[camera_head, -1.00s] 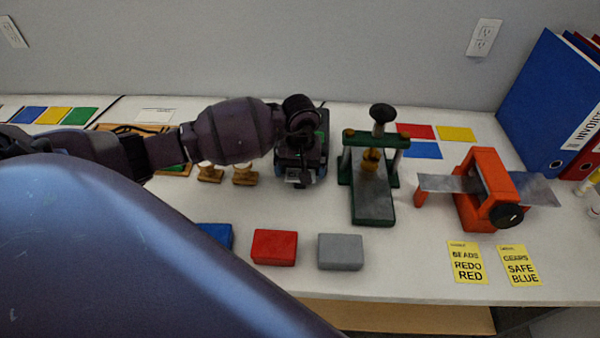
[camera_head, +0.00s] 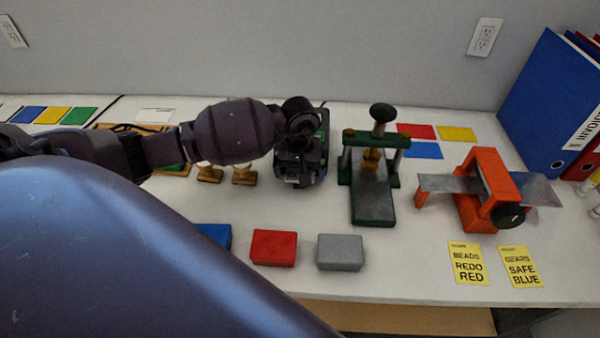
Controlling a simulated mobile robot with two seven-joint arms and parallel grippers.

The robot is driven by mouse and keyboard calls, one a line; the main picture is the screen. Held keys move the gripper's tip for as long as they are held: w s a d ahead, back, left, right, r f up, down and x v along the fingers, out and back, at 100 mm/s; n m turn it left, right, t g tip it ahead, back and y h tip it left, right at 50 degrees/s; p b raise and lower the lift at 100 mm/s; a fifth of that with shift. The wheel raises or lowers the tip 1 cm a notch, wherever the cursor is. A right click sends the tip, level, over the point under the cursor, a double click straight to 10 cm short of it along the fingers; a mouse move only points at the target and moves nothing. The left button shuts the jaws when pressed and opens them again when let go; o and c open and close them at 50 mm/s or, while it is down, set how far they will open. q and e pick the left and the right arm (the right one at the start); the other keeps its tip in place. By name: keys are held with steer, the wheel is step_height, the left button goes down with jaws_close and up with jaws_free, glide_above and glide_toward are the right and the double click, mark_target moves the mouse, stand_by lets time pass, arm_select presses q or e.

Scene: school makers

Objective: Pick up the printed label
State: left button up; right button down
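My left arm reaches in from the left, and my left gripper (camera_head: 293,172) is over the front of a dark device (camera_head: 318,165), probably a label printer, with a small green light on it. The wrist and gripper cover much of the device. The fingers are dark against dark, so I cannot tell whether they are open or shut. No printed label can be made out clearly at the device's front. My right gripper is not in view.
A green press (camera_head: 372,195) stands close to the device's right, with an orange roller machine (camera_head: 483,190) beyond. Blue, red (camera_head: 273,248) and grey (camera_head: 340,252) boxes line the front. Wooden stamps (camera_head: 244,175) stand left. Yellow note cards (camera_head: 468,263) lie front right.

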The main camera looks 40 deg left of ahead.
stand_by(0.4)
arm_select(q)
steer(key=c, duration=0.8)
steer(key=shift+c, duration=0.2)
